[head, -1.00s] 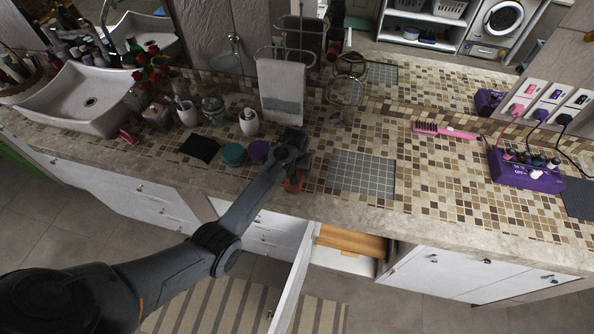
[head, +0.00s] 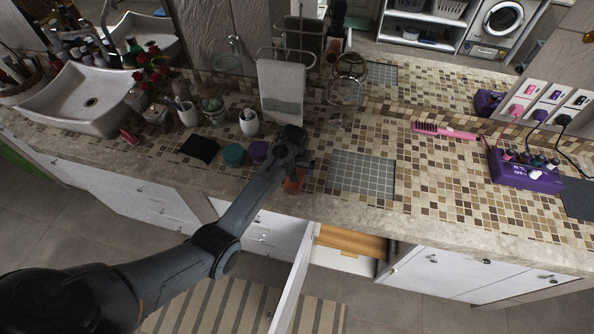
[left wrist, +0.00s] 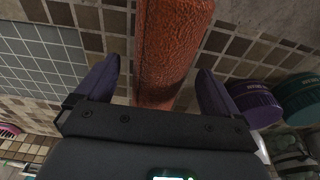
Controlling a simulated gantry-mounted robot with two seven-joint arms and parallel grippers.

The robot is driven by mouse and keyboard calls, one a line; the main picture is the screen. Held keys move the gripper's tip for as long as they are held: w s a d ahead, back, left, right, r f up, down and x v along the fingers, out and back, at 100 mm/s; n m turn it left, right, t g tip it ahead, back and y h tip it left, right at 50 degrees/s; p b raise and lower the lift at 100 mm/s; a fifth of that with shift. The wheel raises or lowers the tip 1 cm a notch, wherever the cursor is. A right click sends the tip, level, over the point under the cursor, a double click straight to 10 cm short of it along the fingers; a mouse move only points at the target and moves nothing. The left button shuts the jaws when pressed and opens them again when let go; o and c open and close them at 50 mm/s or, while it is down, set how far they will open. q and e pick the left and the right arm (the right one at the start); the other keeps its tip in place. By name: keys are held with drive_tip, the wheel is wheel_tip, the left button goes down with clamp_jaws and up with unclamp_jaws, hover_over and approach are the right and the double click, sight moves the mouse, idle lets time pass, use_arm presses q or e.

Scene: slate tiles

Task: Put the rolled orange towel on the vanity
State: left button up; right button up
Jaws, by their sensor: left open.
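The rolled orange towel (head: 294,181) rests on the tiled vanity top (head: 440,190) near its front edge, partly hidden by my left gripper in the head view. My left gripper (head: 297,162) is at the towel. In the left wrist view, the towel (left wrist: 170,50) runs between the two spread fingers of the left gripper (left wrist: 160,85). Gaps show on both sides of it, so the gripper is open and not clamped on it. My right gripper is in neither view.
Purple (head: 257,151) and teal (head: 233,155) round containers stand close left of the gripper. A towel stand (head: 281,90) and round mirror (head: 345,90) stand behind. A grey grid mat (head: 362,175) lies to the right. A drawer (head: 345,250) below is open.

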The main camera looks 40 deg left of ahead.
use_arm(q)
drive_tip(key=r, duration=0.3)
drive_tip(key=s+r, duration=0.1)
drive_tip(key=r, duration=0.5)
drive_tip(key=shift+s+d+r, duration=0.15)
drive_tip(key=shift+d+r, duration=0.15)
drive_tip(key=shift+d, duration=0.05)
drive_tip(key=s+d+f+m, duration=0.2)
drive_tip(key=s+d+f, duration=0.25)
drive_tip(key=s, duration=0.45)
drive_tip(key=s+d+r+m, duration=0.1)
drive_tip(key=s+d, duration=0.2)
drive_tip(key=s, duration=0.4)
drive_tip(key=s+d+r+m+t, duration=0.1)
drive_tip(key=s+d, duration=0.3)
drive_tip(key=s, duration=0.4)
drive_tip(key=s+d+m+t+h, duration=0.1)
drive_tip(key=s+d+m, duration=0.2)
drive_tip(key=s, duration=0.4)
drive_tip(key=shift+s+d+r+p, duration=0.15)
drive_tip(key=shift+d+r+p, duration=0.15)
drive_tip(key=shift+d+r, duration=0.1)
